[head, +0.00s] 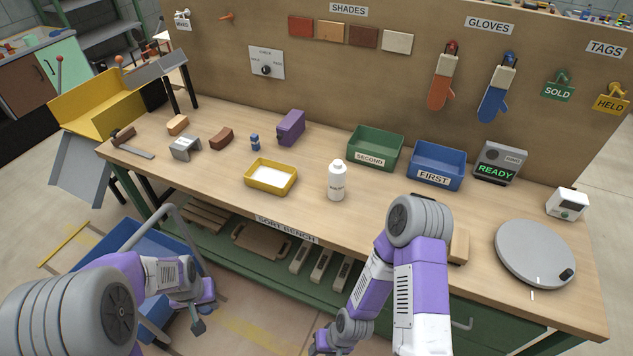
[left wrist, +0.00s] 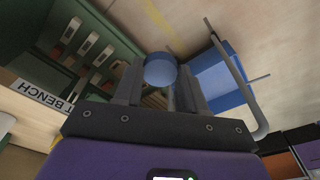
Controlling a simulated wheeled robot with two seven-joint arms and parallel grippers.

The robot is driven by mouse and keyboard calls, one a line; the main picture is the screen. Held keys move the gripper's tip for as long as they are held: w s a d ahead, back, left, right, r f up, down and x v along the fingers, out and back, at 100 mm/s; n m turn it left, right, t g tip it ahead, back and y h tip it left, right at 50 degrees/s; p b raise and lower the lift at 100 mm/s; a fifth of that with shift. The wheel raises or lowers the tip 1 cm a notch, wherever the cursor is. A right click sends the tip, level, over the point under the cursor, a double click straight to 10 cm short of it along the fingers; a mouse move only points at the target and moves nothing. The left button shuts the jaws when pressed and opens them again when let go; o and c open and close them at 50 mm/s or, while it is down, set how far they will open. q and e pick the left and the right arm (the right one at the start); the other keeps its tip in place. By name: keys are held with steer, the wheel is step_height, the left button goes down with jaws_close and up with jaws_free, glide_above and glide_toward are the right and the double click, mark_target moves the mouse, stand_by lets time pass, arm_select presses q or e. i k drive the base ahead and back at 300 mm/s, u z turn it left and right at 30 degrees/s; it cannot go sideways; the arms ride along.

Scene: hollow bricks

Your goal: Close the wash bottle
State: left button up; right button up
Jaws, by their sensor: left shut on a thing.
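The white bottle (head: 337,184) stands upright on the bench, with a narrow white neck on top and a small label too blurred to read. No coloured cap shows on it. My left gripper (head: 204,312) is low in front of the bench, well to the left of and below the bottle. In the left wrist view its fingers (left wrist: 158,88) are shut on a round blue cap-like piece (left wrist: 160,69). In the head view that piece is hidden. My right gripper (head: 322,346) is at the bottom edge, mostly hidden and cut off, in front of the bench.
A yellow tray (head: 271,188) lies left of the bottle. A green bin (head: 375,160) and a blue bin (head: 437,178) stand behind it to the right. A grey disc (head: 535,253) covers the right end. A blue cart (head: 150,255) stands near my left arm.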

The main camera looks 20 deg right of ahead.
mark_target(338, 171)
steer(key=z, duration=0.7)
steer(key=i, duration=0.5)
